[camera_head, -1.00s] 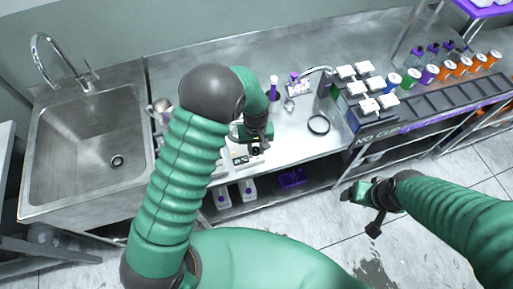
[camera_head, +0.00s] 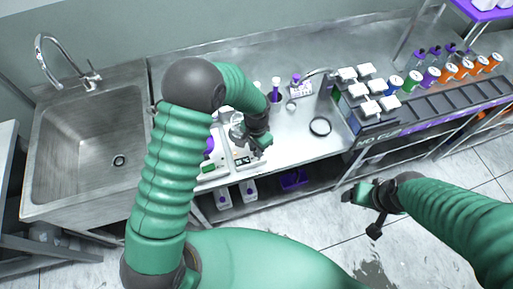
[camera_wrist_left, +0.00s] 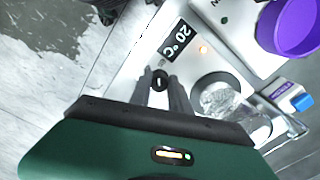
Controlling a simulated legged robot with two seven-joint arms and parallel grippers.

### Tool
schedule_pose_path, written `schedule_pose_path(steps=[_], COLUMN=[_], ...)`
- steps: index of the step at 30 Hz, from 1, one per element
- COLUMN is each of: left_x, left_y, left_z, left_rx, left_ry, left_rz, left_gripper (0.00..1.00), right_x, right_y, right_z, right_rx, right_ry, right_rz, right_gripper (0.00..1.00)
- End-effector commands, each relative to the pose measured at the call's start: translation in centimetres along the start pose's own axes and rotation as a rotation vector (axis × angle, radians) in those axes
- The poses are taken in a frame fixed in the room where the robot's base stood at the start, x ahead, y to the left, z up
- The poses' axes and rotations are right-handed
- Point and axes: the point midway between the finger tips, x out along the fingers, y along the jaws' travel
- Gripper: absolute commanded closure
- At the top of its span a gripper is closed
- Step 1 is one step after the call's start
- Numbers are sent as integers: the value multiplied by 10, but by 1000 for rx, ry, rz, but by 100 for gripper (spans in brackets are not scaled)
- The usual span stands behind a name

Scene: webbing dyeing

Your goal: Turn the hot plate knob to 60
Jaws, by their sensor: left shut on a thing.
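The hot plate (camera_head: 245,161) is a white box near the front edge of the steel bench in the head view. In the left wrist view its panel (camera_wrist_left: 148,60) has a dark display (camera_wrist_left: 179,42) reading 20 °C and a lit orange light. The small dark round knob (camera_wrist_left: 160,80) sits between my left fingertips (camera_wrist_left: 161,88). My left gripper (camera_head: 264,146) is shut on the knob at the hot plate's front. A clear glass vessel (camera_wrist_left: 230,100) stands on the plate. My right gripper (camera_head: 362,193) hangs over the floor, away from the bench; its jaw state is unclear.
Another white device with a purple part (camera_wrist_left: 290,25) stands beside the hot plate. A sink (camera_head: 88,135) is at the left.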

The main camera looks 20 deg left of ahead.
Motion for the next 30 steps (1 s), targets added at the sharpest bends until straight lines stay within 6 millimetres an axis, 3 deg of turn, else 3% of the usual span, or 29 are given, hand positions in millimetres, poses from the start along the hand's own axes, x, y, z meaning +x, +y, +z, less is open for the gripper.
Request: schedule_pose_path(steps=[18, 30], left_x=[-4, -3], left_y=[-4, -5], left_z=[-5, -4], left_rx=[532, 688], left_ry=[13, 8], left_rz=[-10, -10], left_gripper=[100, 100], right_x=[-13, -17], right_y=[0, 0], right_z=[-3, -4], right_rx=[0, 0], right_ry=[0, 0], right_rz=[0, 0], right_gripper=[23, 23])
